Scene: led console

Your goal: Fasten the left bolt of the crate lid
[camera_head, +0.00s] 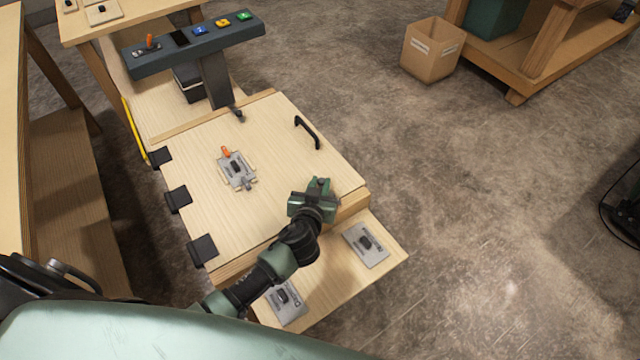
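The wooden crate lid (275,135) lies flat, with black hinges along its left side and a black handle (307,132) near its right edge. A grey metal fitting (237,170) with an orange-tipped part sits on the lid. Two grey plates with dark knobs are on the lower wooden ledge: a left one (287,303) and a right one (366,246). I cannot tell which fitting is the left bolt. My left gripper (318,186) is over the lid's near right corner, apart from the handle; its fingers are too unclear to judge. My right gripper is not in view.
A dark console (195,48) with a lever and coloured buttons stands behind the lid. A cardboard box (432,48) is on the floor near a wooden bench (545,55) at the upper right. Open floor lies to the right.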

